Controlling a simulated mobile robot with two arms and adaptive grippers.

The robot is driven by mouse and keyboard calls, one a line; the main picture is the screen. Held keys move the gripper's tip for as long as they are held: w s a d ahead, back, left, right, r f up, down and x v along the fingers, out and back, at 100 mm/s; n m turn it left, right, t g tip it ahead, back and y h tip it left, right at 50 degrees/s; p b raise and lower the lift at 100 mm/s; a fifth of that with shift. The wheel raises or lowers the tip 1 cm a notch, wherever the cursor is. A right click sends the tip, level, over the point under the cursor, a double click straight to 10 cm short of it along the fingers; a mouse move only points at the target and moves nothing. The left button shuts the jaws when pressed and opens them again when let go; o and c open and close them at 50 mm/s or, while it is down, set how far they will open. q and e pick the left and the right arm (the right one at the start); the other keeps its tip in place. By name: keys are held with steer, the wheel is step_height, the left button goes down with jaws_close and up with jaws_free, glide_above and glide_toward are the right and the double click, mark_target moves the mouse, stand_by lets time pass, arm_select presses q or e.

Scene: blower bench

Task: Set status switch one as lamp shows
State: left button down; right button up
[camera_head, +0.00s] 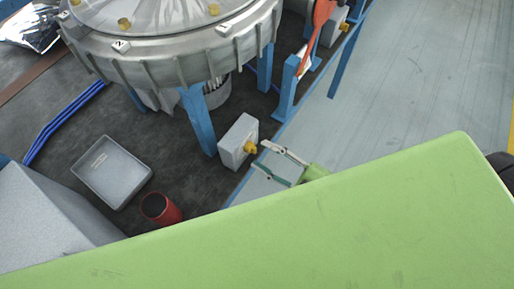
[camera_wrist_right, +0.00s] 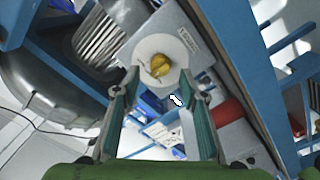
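A grey switch box (camera_head: 238,141) with a yellow knob (camera_head: 250,147) stands on the dark bench top by its edge. In the right wrist view the knob (camera_wrist_right: 161,66) sits on a round white plate (camera_wrist_right: 150,47), ahead of and between the fingertips. My right gripper (camera_head: 260,156) is open, its two fingertips just short of the knob; it also shows open in the wrist view (camera_wrist_right: 158,80). I see no contact with the knob. A second grey box with a yellow knob (camera_head: 344,27) stands at the upper right. I cannot make out a lit lamp. My left gripper is not in view.
A large metal blower housing (camera_head: 170,50) on blue legs (camera_head: 199,120) stands behind the box. An orange-red part (camera_head: 319,25) is at the upper right. The floor right of the bench is clear.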

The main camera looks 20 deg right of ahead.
mark_target(256, 151)
steer(key=shift+x, duration=1.55)
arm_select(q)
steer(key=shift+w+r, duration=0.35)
arm_select(e)
steer(key=c, duration=1.1)
arm_select(q)
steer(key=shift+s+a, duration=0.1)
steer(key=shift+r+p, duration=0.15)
steer(key=shift+p, duration=0.2)
arm_select(e)
steer(key=shift+r+m, duration=0.1)
steer(key=shift+m, duration=0.2)
steer(key=m+p, duration=0.1)
steer(key=m, duration=0.2)
steer(key=shift+m, duration=0.3)
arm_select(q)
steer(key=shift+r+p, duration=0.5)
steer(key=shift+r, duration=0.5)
arm_select(e)
steer(key=shift+m, duration=2.3)
